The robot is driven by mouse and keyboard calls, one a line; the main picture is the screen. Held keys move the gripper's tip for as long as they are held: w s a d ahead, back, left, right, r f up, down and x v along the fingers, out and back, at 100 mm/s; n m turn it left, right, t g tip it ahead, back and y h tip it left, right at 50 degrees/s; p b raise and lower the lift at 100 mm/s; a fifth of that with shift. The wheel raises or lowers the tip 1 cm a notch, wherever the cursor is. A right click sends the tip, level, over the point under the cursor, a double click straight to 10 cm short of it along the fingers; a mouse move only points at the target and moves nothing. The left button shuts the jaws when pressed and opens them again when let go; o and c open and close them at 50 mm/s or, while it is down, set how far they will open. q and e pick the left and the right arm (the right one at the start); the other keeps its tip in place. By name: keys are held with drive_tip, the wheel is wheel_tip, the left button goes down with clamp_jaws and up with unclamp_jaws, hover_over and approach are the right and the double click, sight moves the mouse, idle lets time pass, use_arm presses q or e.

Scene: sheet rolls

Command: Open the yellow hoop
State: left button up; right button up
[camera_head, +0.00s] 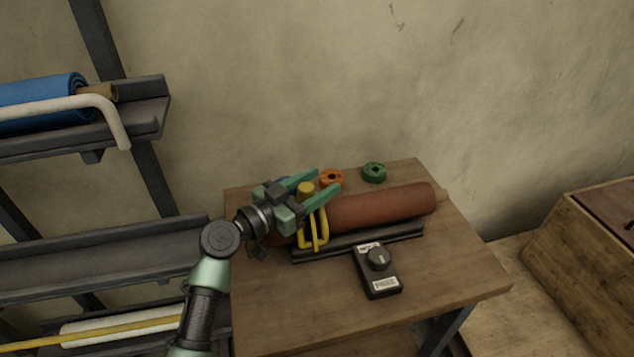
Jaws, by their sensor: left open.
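The yellow hoop (326,232) stands around the left part of a red-brown roll (385,207) on the wooden table. A short yellow cylinder (306,188), apparently part of the hoop, shows at its top. My left gripper (328,178) is above the roll's left end, its green fingers spread and pointing to the upper right. The yellow cylinder shows between the fingers; I cannot tell if they touch it. The gripper hides the roll's left end and part of the hoop. My right gripper is out of view.
The roll lies along a black cradle (400,236). A black box with a knob (380,270) sits in front. Orange (331,177) and green (374,172) rings lie at the back. A rack (140,245) stands left, a wooden crate (580,260) right.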

use_arm(q)
clamp_jaws()
idle(1.4)
